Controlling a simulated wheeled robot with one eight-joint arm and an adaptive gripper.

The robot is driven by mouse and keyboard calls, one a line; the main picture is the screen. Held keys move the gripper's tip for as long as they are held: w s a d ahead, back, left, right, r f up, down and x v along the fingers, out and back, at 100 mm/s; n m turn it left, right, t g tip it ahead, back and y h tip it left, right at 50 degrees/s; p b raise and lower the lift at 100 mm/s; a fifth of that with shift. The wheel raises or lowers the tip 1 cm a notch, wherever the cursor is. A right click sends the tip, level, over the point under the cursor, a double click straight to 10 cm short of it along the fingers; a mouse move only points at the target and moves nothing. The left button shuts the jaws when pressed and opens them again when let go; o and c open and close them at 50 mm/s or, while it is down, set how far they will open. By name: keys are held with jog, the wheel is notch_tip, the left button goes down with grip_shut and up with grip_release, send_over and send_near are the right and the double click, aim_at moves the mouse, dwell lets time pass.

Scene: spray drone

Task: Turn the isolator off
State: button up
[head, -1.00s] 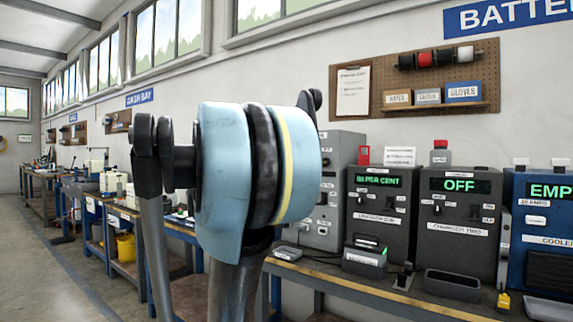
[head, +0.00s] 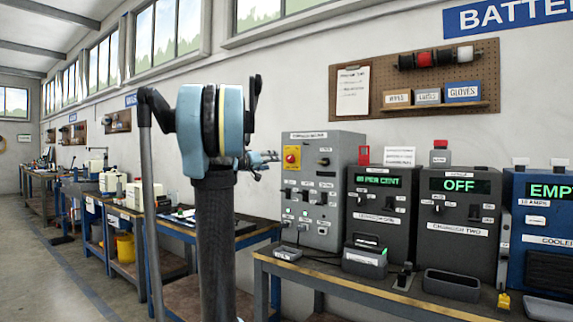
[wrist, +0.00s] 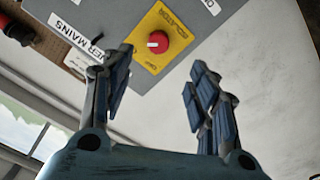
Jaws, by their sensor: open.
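The isolator is a red rotary knob on a yellow plate (head: 292,157), at the upper left of a grey panel box (head: 326,200) in the head view. In the wrist view, the red knob (wrist: 158,41) sits on its yellow plate (wrist: 178,30), with a white mark across it. My gripper (wrist: 157,88) is open and empty, its two fingers spread below and either side of the knob in that picture, apart from it. In the head view my gripper (head: 268,161) shows small beside my arm, just left of the panel, partly hidden by the arm.
Charger units, one reading OFF (head: 458,186), stand right of the panel on the bench (head: 300,275). A pegboard (head: 420,78) hangs above. A "mains" label (wrist: 75,32) is beside the isolator.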

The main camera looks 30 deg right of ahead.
aim_at(288, 160)
jog(key=x, duration=1.4)
jog(key=shift+w+d, duration=0.1)
jog(key=c, duration=1.1)
